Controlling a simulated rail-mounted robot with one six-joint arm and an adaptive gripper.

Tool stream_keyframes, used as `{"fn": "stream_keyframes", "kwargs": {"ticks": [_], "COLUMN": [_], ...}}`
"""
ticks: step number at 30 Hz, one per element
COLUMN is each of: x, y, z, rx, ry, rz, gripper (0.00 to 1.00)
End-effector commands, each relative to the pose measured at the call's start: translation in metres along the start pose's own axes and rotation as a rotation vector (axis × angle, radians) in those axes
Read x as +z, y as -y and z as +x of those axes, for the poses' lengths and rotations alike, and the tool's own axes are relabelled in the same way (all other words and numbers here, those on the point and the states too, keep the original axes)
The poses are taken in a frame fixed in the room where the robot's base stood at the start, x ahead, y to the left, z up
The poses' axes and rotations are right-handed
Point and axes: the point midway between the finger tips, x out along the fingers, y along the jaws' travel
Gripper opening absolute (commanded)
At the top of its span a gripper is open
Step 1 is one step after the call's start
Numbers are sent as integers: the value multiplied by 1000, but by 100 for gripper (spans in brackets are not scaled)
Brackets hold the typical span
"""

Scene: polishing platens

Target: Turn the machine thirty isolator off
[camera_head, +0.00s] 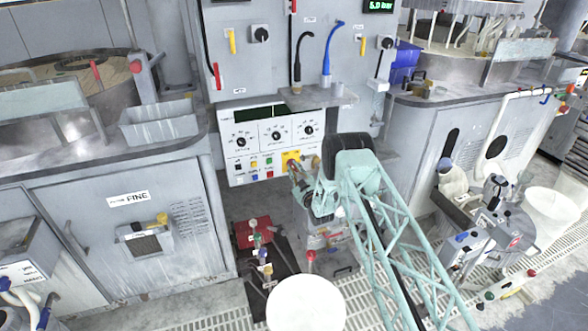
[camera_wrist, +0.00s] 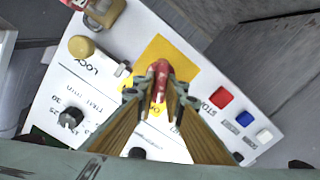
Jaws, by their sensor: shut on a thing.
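The isolator has a red handle (camera_wrist: 158,68) on a yellow plate (camera_wrist: 182,66) in the wrist view. In the head view the yellow plate (camera_head: 291,157) is at the lower right of the white control panel. My gripper (camera_wrist: 159,92) is shut on the red handle, one finger on each side. The handle runs roughly up and down in the wrist view. Lettering on the yellow plate is partly hidden by the fingers, so the handle's setting cannot be read. In the head view my gripper (camera_head: 297,168) is at the plate, and my arm hides the panel's right part.
A yellow knob (camera_wrist: 81,47) and a padlock (camera_wrist: 104,12) are left of the plate in the wrist view. A red button (camera_wrist: 221,98) and a blue button (camera_wrist: 245,118) are to the right. Three dials, including one (camera_head: 241,142), are above in the head view.

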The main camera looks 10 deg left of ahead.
Motion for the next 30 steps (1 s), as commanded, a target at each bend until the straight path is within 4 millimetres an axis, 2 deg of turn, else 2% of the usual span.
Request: {"fn": "stream_keyframes", "kwargs": {"ticks": [12, 30], "x": [0, 1], "y": [2, 2], "z": [0, 0], "rx": [0, -1], "ry": [0, 0], "rz": [-221, -262], "gripper": [0, 0]}}
